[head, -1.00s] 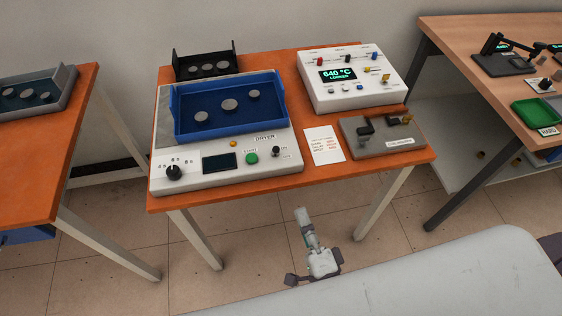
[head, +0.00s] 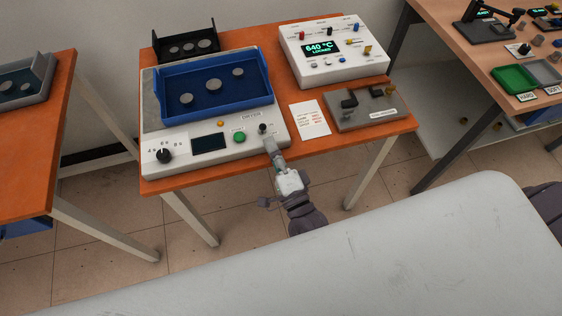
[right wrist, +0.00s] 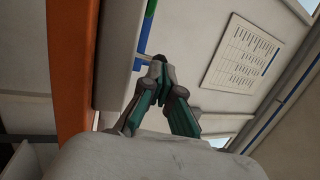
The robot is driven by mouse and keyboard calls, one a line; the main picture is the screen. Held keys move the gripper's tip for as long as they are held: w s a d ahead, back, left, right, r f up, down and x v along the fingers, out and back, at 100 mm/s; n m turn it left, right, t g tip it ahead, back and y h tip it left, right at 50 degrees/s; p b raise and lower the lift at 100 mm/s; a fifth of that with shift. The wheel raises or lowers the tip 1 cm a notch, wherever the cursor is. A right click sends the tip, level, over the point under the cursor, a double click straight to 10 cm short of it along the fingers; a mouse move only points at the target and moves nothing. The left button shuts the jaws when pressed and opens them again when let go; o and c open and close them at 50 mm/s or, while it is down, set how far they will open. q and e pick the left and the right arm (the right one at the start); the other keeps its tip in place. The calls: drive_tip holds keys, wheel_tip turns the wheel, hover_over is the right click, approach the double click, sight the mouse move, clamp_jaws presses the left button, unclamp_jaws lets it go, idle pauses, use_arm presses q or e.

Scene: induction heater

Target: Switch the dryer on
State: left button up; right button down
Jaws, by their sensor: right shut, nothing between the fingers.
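The dryer (head: 185,141) is a white unit on the orange table, with a black dial (head: 164,155), a dark blank display (head: 208,142), a green START button (head: 239,137) and a small black toggle switch (head: 263,128) at the right of its front panel. A blue tray (head: 212,105) with several grey discs sits on top. My right gripper (head: 270,146) is shut and empty, its tips at the panel's front right, just below the switch; I cannot tell whether they touch it. The shut fingers also show in the right wrist view (right wrist: 160,72). My left gripper is out of view.
A white heater box (head: 334,67) showing 640 °C and LOCKED stands at the back right. A paper card (head: 310,118) and a grey fixture (head: 366,108) lie to the right of the dryer. A black rack (head: 185,45) stands behind it.

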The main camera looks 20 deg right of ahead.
sight(263, 129)
drive_tip(key=shift+x, duration=1.05)
